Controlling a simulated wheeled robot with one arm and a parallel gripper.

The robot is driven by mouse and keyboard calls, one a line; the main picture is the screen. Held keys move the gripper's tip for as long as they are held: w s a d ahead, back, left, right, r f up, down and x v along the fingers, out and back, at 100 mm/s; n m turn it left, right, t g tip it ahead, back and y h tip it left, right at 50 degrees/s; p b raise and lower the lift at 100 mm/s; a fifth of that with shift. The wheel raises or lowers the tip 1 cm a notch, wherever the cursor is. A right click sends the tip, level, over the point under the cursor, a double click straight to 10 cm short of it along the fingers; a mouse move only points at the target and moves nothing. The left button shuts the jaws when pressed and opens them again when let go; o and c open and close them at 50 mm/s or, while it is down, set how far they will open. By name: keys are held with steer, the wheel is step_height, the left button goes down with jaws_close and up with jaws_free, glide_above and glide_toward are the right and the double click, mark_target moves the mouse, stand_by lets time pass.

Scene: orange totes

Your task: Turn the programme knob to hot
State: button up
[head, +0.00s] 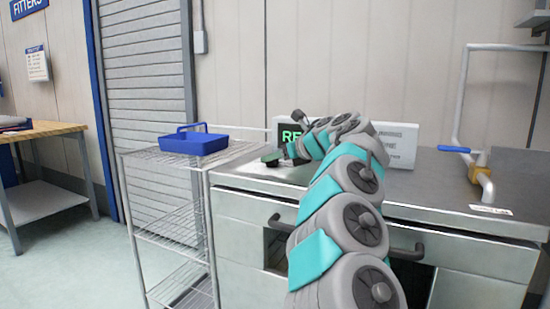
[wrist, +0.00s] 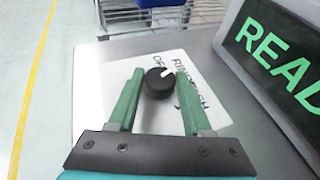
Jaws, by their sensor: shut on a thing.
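The programme knob (wrist: 159,84) is round and black with a white pointer line. In the wrist view the pointer is at the knob's upper right edge. It sits on a white label plate (wrist: 150,62) with printed words around it, partly hidden by my fingers; I read "RINSE", the others are unclear. My gripper (wrist: 160,76) has its two green fingers on either side of the knob, shut on it. In the head view my gripper (head: 272,159) is low over the left end of the steel counter, and the knob cannot be made out there.
A dark display (wrist: 285,45) with green letters, "READ" visible, stands right of the knob. A wire rack (head: 180,160) holding a blue caddy (head: 193,142) stands left of the counter (head: 440,185). A pipe with a blue lever (head: 454,149) rises at the right.

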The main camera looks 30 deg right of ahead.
jaws_close()
